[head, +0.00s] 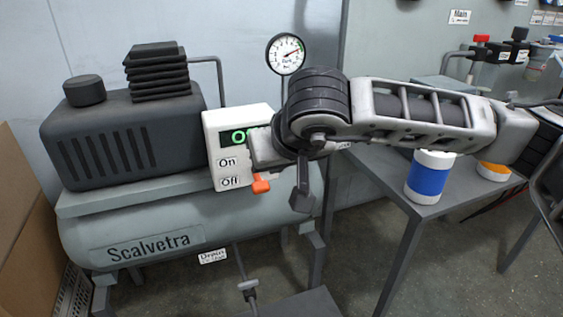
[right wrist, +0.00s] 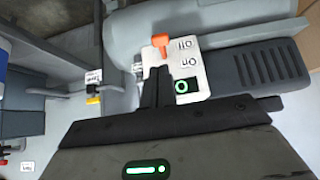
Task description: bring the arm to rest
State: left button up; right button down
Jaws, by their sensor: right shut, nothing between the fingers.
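My right arm comes in from the right in the head view. Its gripper (head: 302,198) points down in front of the compressor, just right of the white control box (head: 213,150). The gripper is shut and empty; its dark fingers (right wrist: 155,88) lie together in the right wrist view. The box has a lit green display (head: 238,137), partly hidden by my arm, and "On" and "Off" labels. An orange lever (head: 261,184) sits level with "Off" and also shows in the right wrist view (right wrist: 160,42). Whether the fingers touch the box is unclear. My left gripper is out of view.
The compressor's grey tank (head: 150,236) carries a dark motor housing (head: 130,140). A round gauge (head: 286,54) stands behind my arm. At right, a grey table (head: 385,180) holds a blue-and-white container (head: 428,178) and an orange-and-white one (head: 493,171). A cardboard box (head: 28,220) stands at left.

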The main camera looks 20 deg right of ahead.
jog(key=shift+s+r, duration=0.4)
jog(key=shift+s, duration=0.4)
